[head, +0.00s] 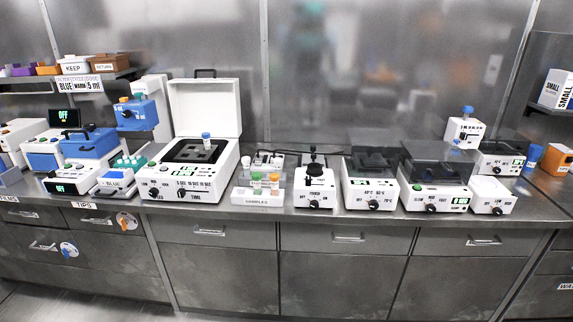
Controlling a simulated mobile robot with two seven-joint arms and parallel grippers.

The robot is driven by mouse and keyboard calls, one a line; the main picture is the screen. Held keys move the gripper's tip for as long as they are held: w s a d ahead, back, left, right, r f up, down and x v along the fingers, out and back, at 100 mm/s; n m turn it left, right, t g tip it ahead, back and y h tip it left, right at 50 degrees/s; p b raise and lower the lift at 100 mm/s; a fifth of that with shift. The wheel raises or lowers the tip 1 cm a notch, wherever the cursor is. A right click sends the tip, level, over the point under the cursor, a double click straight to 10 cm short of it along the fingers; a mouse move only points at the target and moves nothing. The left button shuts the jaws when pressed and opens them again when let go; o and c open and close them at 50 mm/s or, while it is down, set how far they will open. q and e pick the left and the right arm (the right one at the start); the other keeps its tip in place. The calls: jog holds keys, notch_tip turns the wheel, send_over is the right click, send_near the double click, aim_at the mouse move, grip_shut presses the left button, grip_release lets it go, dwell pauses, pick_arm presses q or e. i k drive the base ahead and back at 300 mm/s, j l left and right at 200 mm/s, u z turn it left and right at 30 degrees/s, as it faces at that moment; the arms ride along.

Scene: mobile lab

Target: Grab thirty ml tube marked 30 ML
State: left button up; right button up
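No marking reading 30 ML can be made out on any tube. A blue-capped tube (206,140) stands upright in the open white device (230,178) left of centre. A green-capped tube (256,179) and an orange-capped tube (274,179) stand in the white rack labelled SAMPLES (257,199). Another blue-capped item (467,112) sits on top of a small white device (463,132) at the right. A blue cup-like item (534,152) stands farther right; its label is too small to read. Neither of my grippers is in view.
A steel counter (330,217) runs across the view, crowded with devices. Its front strip is mostly free. Drawers and cabinets (347,238) lie below. A left shelf (75,77) holds boxes labelled KEEP and RETURN; a right shelf (551,109) holds a SMALL box.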

aim_at(278, 162)
jog(key=i+l, duration=0.7)
jog(key=i+l+u, duration=0.05)
